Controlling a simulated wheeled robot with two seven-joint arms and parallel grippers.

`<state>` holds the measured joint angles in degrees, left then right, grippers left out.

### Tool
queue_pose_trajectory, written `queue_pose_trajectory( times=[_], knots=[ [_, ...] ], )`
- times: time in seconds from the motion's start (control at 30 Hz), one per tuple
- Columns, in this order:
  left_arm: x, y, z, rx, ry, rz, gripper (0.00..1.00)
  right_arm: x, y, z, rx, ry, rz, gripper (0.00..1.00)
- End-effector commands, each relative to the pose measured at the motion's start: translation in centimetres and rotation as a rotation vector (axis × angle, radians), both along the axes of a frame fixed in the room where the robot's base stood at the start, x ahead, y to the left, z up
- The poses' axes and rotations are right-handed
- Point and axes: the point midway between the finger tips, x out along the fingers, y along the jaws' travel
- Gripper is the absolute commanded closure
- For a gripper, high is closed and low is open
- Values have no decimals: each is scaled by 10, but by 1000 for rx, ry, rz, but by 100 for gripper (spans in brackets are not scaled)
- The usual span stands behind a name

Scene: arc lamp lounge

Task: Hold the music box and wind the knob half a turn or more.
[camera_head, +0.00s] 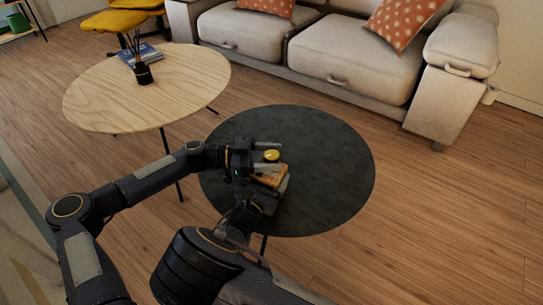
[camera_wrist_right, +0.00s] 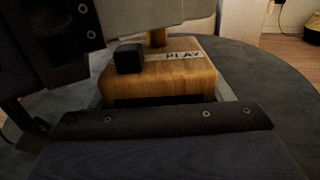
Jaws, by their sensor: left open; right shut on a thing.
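The music box (camera_head: 270,179) is a small wooden block on the round dark table, with a yellow knob (camera_head: 271,155) on top. In the right wrist view the box (camera_wrist_right: 180,75) shows a "PLAY" label, a black block on its top and the knob's stem (camera_wrist_right: 157,38). My right gripper (camera_head: 268,190) is shut on the music box from the near side; its fingertips are partly hidden. My left gripper (camera_head: 265,156) is open at knob height, its fingers to either side of the knob. It also covers the knob's upper part in the right wrist view (camera_wrist_right: 155,14). Contact with the knob cannot be told.
The dark table top (camera_head: 335,165) is otherwise clear. A light wooden table (camera_head: 95,95) at the left holds a book (camera_head: 150,54) and a dark diffuser jar (camera_head: 143,74). A beige sofa (camera_head: 345,65) stands behind. Wooden floor (camera_head: 430,210) is free at the right.

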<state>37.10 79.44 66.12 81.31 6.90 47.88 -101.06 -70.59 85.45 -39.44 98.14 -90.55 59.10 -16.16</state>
Motion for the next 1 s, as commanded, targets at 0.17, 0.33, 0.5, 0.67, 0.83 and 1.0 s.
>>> queue_pose_trajectory(
  times=[0.17, 0.33, 0.5, 0.67, 0.83, 1.0],
  knots=[
    [0, -1, 0, 0, 0, 0, 42, 0, 0, 0, 0, 0, 1, 65],
    [0, -1, 0, 0, 0, 0, 51, 0, 0, 0, 0, 0, 1, 65],
    [0, -1, 0, 0, 0, 0, 73, 0, 0, 0, 0, 0, 1, 65],
    [0, -1, 0, 0, 0, 0, 85, 0, 0, 0, 0, 0, 1, 65],
    [1, -1, 0, -1, 0, -21, 85, 0, 0, 0, 0, 0, 1, 65],
    [2, -2, 0, -1, 0, -91, 86, 0, 0, 0, 0, 0, 0, 65]
  ],
)
